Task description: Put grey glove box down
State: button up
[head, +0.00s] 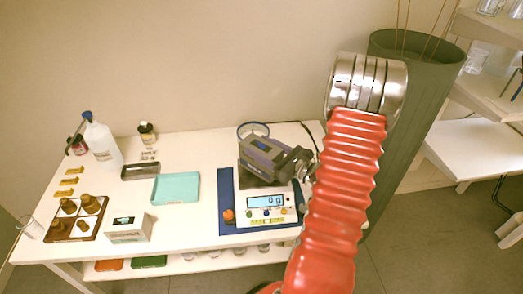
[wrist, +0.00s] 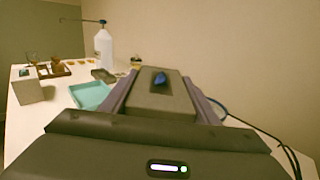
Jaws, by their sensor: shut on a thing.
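The grey glove box (wrist: 160,98) has a dark slot on top with a blue tuft in it. In the wrist view it sits between the two purple fingers of my gripper (wrist: 158,80), which is shut on it. In the head view my gripper (head: 262,153) is over the back of the white scale (head: 267,215). It hides most of the glove box there, and I cannot tell whether the box touches the scale.
The scale stands on a blue mat (head: 226,190). A teal tray (head: 176,188), a dark tray (head: 140,171) and a white glove box (head: 128,229) lie to the left. A brown bottle rack (head: 78,219) and a white bottle (head: 103,146) stand farther left. A cable (wrist: 262,133) runs behind.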

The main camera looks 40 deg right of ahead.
aim_at(277, 159)
jog(key=shift+f, duration=0.5)
jog(key=shift+f, duration=0.1)
jog(key=o, duration=1.2)
jog(key=shift+s, duration=0.1)
jog(key=s, duration=0.4)
jog(key=s+d, duration=0.1)
jog(key=s, duration=0.2)
jog(key=s+d, duration=0.1)
jog(key=s, duration=0.3)
jog(key=shift+s, duration=0.35)
